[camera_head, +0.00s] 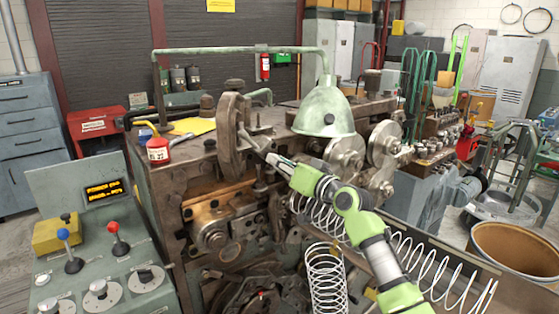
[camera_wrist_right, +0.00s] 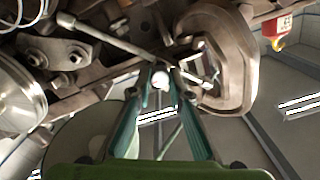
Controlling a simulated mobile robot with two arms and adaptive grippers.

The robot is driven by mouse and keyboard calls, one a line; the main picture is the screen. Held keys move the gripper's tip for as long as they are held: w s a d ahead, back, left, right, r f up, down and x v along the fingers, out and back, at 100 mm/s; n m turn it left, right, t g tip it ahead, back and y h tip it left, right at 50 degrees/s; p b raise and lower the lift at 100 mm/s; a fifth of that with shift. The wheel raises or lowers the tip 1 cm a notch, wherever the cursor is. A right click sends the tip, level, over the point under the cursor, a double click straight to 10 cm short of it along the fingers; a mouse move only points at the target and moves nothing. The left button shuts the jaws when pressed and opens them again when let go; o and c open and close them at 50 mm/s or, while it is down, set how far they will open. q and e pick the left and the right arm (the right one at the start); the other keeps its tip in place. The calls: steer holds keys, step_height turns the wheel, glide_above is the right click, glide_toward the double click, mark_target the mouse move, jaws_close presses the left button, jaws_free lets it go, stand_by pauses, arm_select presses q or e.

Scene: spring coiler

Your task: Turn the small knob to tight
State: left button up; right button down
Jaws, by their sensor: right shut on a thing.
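My right gripper (camera_head: 272,158) reaches in from the lower right to the top of the brown coiling machine (camera_head: 165,185), beside its thick curved bracket (camera_head: 229,135). In the right wrist view, its two fingers (camera_wrist_right: 161,82) are closed in around a small pale round knob (camera_wrist_right: 161,78). A metal rod (camera_wrist_right: 105,38) runs close to the fingertips; I cannot tell whether it joins the knob. The bracket also shows in the wrist view (camera_wrist_right: 236,60). In the head view the fingers hide the knob, and no tight marking is readable. My left gripper is not in view.
A green lamp shade (camera_head: 323,110) hangs close to the right of my gripper. A control panel (camera_head: 75,200) with levers and dials is at lower left. Wire springs (camera_head: 326,275) lie below my right arm.

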steer(key=shift+f+m, duration=0.1)
steer(key=shift+m, duration=0.5)
steer(key=c, duration=1.9)
jaws_free()
steer(key=v, duration=1.2)
